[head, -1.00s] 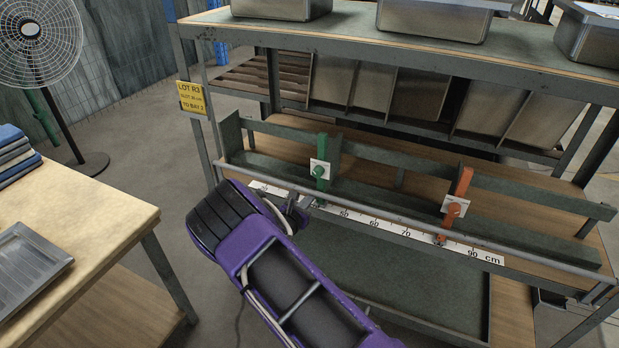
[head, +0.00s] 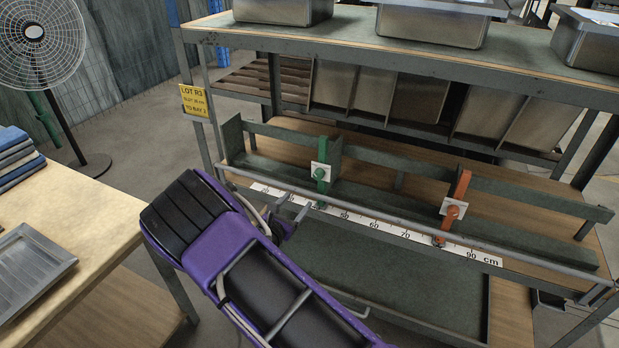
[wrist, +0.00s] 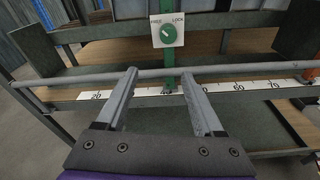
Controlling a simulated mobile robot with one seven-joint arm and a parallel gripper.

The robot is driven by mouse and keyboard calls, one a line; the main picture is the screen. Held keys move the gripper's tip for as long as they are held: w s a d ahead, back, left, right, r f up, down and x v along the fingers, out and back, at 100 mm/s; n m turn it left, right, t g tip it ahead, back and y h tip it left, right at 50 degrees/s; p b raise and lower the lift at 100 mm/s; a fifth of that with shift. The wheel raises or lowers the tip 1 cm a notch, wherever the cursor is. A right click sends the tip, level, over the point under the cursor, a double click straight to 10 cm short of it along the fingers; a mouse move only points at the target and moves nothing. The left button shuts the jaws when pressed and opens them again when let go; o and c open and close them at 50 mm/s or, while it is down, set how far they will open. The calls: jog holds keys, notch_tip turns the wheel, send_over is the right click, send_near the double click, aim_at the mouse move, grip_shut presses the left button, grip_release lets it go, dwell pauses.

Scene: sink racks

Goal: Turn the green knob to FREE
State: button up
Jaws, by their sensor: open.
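The green knob (head: 319,174) sits on a small white plate on the green upright stop of the rack. In the wrist view the green knob (wrist: 169,34) shows close up, with FREE printed at its upper left and LOCK at its upper right. A light mark crosses its face; which label it points to is hard to tell. My gripper (wrist: 160,74) is open and empty, its two fingers apart, below and short of the knob. In the head view my gripper (head: 292,208) is at the front rail, left of and below the knob.
A grey rail (head: 400,222) runs across the rack front, above a white centimetre scale (head: 376,224). An orange stop with its own knob (head: 453,211) stands to the right. A yellow tag (head: 193,101) hangs on the left post. A table (head: 95,215) is at left.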

jog(key=s+a+f+g, duration=0.1)
jog(key=s+a+f, duration=0.1)
jog(key=s, duration=0.6)
jog(key=shift+g+y, duration=0.3)
jog(key=shift+a, duration=0.1)
